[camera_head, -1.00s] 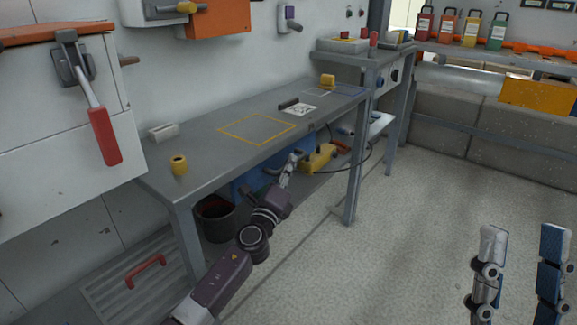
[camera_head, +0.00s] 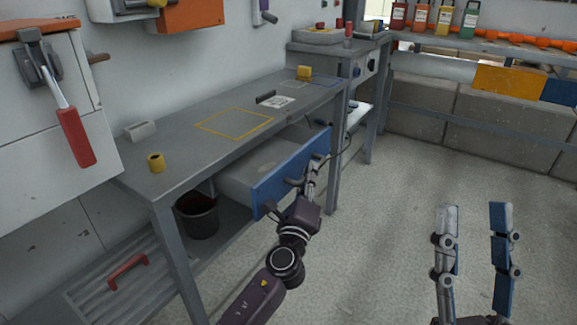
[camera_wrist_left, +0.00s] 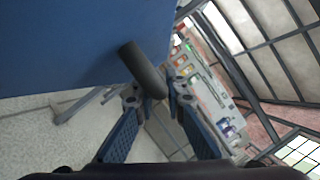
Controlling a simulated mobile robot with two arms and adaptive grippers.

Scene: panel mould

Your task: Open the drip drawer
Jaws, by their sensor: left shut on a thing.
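The drip drawer has a blue front (camera_head: 284,178) and a pale grey tray (camera_head: 243,172). It is pulled well out from under the grey workbench, with its inside showing. Its dark handle (camera_wrist_left: 143,70) is a short round bar on the blue front. My left gripper (camera_head: 308,178) is at the drawer front, with its fingers closed about the handle; the fingers partly hide it in the head view. My right gripper (camera_head: 474,212) is empty, its two fingers apart over the floor at the lower right.
A bench leg (camera_head: 337,165) is right of the drawer. The floor (camera_head: 390,220) ahead is clear.

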